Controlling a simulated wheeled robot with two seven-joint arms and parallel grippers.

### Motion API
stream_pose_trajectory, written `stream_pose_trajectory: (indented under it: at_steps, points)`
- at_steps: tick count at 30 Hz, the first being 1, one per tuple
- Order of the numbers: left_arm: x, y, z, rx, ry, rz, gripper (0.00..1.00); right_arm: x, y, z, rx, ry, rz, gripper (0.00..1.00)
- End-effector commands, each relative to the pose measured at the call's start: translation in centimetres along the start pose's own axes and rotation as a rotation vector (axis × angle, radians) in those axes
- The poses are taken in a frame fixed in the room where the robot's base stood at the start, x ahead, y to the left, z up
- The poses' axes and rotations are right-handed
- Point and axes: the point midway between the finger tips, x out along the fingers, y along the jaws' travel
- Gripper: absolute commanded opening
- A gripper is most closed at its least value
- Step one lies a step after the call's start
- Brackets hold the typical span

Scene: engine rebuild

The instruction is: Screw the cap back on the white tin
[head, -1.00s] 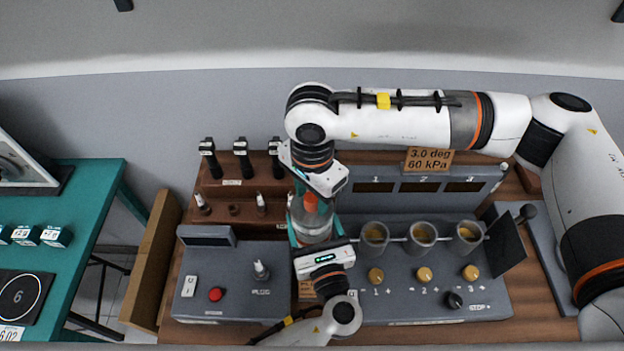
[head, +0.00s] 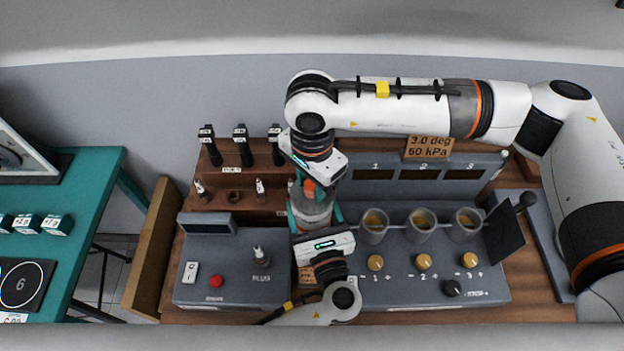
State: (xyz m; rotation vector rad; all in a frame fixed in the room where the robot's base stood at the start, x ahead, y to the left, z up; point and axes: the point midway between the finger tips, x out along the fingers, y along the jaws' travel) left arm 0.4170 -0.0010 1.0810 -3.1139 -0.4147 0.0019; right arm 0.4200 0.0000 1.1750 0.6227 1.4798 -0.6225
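The white tin (head: 311,212) stands upright at the middle of the bench, greyish and partly hidden between my two hands. A red-orange cap (head: 309,191) shows at its top. My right gripper (head: 311,186) comes down from above over the cap and appears shut on it; its hand hides much of the fingers. My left gripper (head: 316,217) reaches in from the front, low down, with teal fingers at both sides of the tin, and appears shut on its body. Whether the cap's thread is engaged cannot be seen.
A grey console (head: 450,278) with knobs and three cups (head: 421,226) is close on the right. A plug console (head: 235,283) is on the left. A brown stepped rack (head: 228,192) with black-topped bottles stands behind. A teal table (head: 88,190) is at far left.

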Motion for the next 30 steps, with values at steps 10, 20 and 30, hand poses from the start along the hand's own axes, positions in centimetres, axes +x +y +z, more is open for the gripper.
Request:
stream_pose_trajectory:
  at_steps: [10,20,30]
  points:
    - [0.0,0.0,0.0,0.001,0.000,0.000,0.10,0.0,0.0,0.0,0.000,0.000,0.000,0.50]
    - [0.0,0.0,0.0,0.001,0.000,0.000,0.10,-4.3,0.1,0.1,0.001,-0.003,0.004,0.50]
    - [0.0,0.0,0.0,0.000,0.000,0.000,0.10,-10.7,0.1,0.0,0.001,-0.001,0.002,0.50]
